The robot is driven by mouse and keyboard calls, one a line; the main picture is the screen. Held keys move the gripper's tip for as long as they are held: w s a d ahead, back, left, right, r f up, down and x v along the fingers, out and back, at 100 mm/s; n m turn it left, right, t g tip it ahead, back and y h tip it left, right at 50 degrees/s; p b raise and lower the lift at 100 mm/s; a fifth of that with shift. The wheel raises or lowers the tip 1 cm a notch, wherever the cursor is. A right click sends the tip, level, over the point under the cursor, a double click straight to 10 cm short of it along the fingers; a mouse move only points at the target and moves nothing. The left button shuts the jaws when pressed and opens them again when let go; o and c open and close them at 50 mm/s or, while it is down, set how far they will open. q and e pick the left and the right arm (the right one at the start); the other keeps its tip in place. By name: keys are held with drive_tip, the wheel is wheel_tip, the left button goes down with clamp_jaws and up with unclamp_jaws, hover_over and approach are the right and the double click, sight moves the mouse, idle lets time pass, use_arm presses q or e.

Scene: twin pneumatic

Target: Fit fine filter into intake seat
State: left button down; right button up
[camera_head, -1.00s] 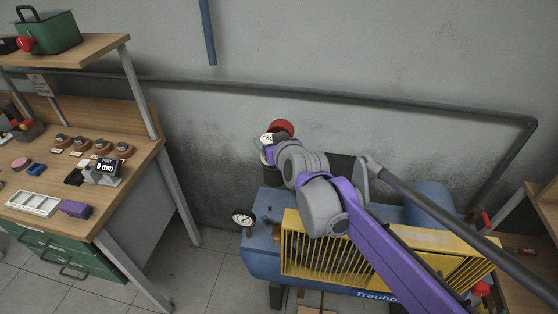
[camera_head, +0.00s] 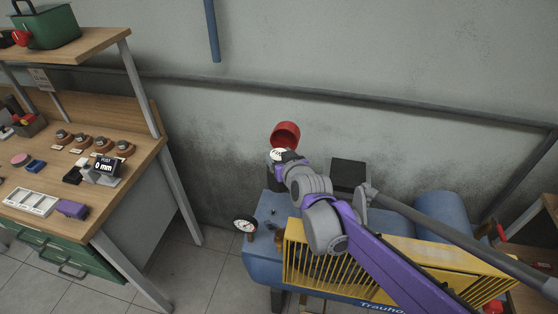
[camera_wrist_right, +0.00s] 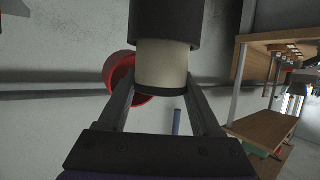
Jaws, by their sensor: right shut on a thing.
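The fine filter, a cream cylinder (camera_wrist_right: 162,66) with a dark end band, is between the fingers of my right gripper (camera_wrist_right: 163,84) in the right wrist view. Its pale round top (camera_head: 277,154) shows in the head view, beside my right gripper (camera_head: 287,159). The intake seat looks to be the dark round housing (camera_wrist_right: 167,22), which also shows in the head view (camera_head: 274,184). The filter lines up with the housing's mouth and seems partly inside it; how deep is hidden. My left gripper is out of view.
A red cup-like cap (camera_head: 286,132) is just behind the housing. The blue compressor tank (camera_head: 258,268) carries a yellow slatted guard (camera_head: 310,262) and a gauge (camera_head: 245,224). A workbench (camera_head: 120,190) with small parts stands at the left.

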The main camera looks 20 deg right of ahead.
drive_tip(key=shift+f, duration=0.7)
drive_tip(key=shift+f, duration=0.2)
drive_tip(key=o, duration=1.4)
drive_tip(key=shift+r, duration=0.15)
drive_tip(key=shift+s+r, duration=0.1)
drive_tip(key=shift+r, duration=0.1)
drive_tip(key=p+v, duration=0.1)
drive_tip(key=v, duration=1)
drive_tip(key=shift+s, duration=0.35)
